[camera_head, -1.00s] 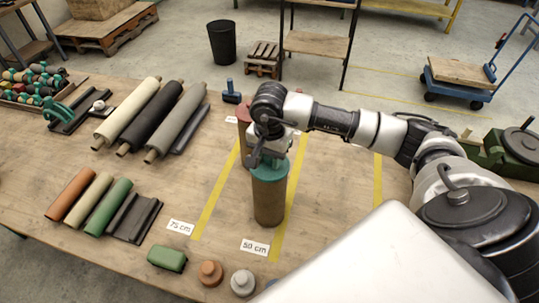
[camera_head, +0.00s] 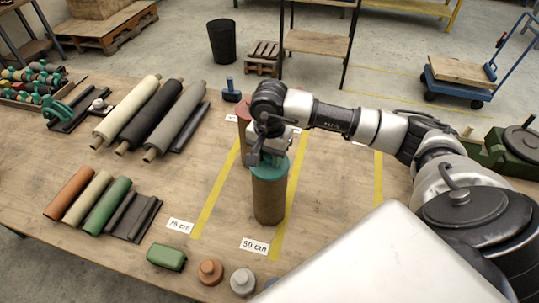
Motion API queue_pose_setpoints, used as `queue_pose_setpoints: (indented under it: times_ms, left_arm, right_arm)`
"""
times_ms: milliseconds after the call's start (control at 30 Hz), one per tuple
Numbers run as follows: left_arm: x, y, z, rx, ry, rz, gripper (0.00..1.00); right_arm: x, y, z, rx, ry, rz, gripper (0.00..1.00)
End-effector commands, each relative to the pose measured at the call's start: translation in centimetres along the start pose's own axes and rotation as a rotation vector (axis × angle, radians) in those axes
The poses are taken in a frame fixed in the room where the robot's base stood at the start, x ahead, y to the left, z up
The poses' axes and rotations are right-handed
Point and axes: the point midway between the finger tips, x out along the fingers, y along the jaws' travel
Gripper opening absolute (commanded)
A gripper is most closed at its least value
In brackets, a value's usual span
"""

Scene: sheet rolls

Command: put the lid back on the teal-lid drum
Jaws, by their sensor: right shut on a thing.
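The brown drum (camera_head: 269,203) stands upright on the wooden table near the yellow lines, beside the "50 cm" label. The teal lid (camera_head: 277,170) is at the top of this drum; whether it is fully seated cannot be told. My right gripper (camera_head: 267,158) points down over the lid and is shut on it; the fingertips are partly hidden by the wrist. My left gripper is not in view.
A red drum (camera_head: 244,112) stands just behind. Long rolls (camera_head: 151,117) and short rolls (camera_head: 88,200) lie at left. A green block (camera_head: 166,257) and two knobbed weights (camera_head: 210,271) sit at the front edge.

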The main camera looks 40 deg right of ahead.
Motion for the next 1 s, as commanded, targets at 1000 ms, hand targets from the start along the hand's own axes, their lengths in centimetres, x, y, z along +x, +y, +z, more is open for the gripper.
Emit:
queue_pose_setpoints:
  times_ms: [1000]
  left_arm:
    - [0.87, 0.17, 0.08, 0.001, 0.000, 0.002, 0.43]
  right_arm:
    - [0.00, 0.01, -0.03, 0.000, 0.001, 0.000, 0.09]
